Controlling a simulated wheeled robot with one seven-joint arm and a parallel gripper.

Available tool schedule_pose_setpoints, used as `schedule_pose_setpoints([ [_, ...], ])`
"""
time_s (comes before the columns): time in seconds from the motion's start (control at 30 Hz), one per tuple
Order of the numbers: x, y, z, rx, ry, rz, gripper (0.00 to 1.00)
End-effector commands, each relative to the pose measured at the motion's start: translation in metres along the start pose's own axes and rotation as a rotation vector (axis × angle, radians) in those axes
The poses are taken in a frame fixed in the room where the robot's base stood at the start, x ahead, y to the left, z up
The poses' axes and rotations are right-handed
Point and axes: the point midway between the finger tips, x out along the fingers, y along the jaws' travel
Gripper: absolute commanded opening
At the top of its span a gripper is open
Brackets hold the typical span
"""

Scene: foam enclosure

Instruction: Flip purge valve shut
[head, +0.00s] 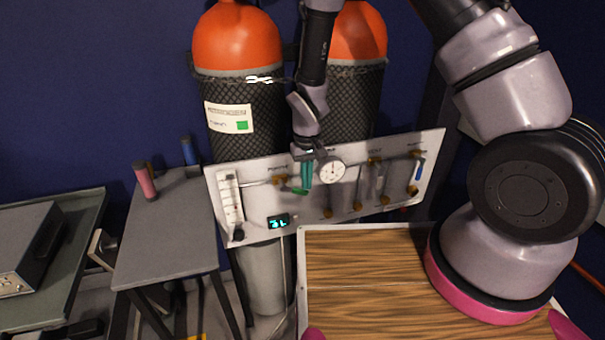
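A white valve panel (345,208) stands in front of two gas cylinders. A valve with a green lever (295,190) sits left of the panel's middle, its lever lying roughly level. A valve with a blue lever (418,170) is at the right end, its lever hanging down. Several brass valves with grey pipes lie between. The labels are too small to read, so I cannot tell which is the purge valve. My gripper (306,180) points down with teal fingers in front of the panel, close beside the green lever. Contact and finger gap are unclear.
A round gauge (332,170) is just right of my gripper. A flowmeter (230,202) and a lit display (279,222) are on the panel's left. Orange-topped cylinders (237,40) stand behind. A grey side table (168,230) is left; a wood-grain top (370,280) lies in front.

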Motion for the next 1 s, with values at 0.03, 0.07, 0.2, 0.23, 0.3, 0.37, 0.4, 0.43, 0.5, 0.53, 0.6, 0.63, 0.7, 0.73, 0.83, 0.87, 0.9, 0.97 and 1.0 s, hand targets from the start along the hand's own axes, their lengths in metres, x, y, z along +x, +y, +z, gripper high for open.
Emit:
schedule_pose_setpoints([
  [0.03, 0.004, 0.001, 0.0, 0.001, -0.001, 0.0, 0.0],
  [0.07, 0.006, 0.001, 0.0, 0.001, -0.001, 0.0, 0.0],
  [0.2, 0.015, 0.001, 0.0, 0.001, -0.001, 0.0, 0.0],
  [0.23, 0.017, 0.001, 0.0, 0.001, -0.001, 0.0, 0.0],
  [0.3, 0.021, 0.001, 0.0, 0.001, -0.001, 0.0, 0.0],
  [0.37, 0.026, 0.0, 0.001, 0.0, -0.002, 0.0, 0.0],
  [0.4, 0.028, 0.0, 0.001, 0.0, -0.002, 0.0, 0.0],
  [0.43, 0.03, -0.001, 0.001, 0.0, -0.001, 0.0, 0.0],
  [0.5, 0.033, -0.002, 0.0, 0.0, -0.001, 0.0, 0.0],
  [0.53, 0.035, -0.002, 0.0, 0.0, -0.001, 0.0, 0.0],
  [0.6, 0.038, -0.004, 0.0, 0.0, -0.001, 0.0, 0.0],
  [0.63, 0.039, -0.004, 0.0, 0.001, -0.001, 0.0, 0.0],
  [0.7, 0.041, -0.005, 0.0, 0.001, -0.001, 0.0, 0.0],
  [0.73, 0.042, -0.005, 0.0, 0.001, 0.0, 0.0, 0.0],
  [0.83, 0.044, -0.005, -0.001, 0.006, 0.0, -0.025, 0.0],
  [0.87, 0.045, -0.005, -0.001, 0.008, 0.0, -0.039, 0.0],
  [0.9, 0.046, -0.006, 0.0, 0.009, -0.001, -0.057, 0.0],
  [0.97, 0.048, -0.007, 0.0, 0.007, -0.001, -0.083, 0.0],
  [1.0, 0.049, -0.008, 0.0, 0.006, -0.002, -0.099, 0.0],
])
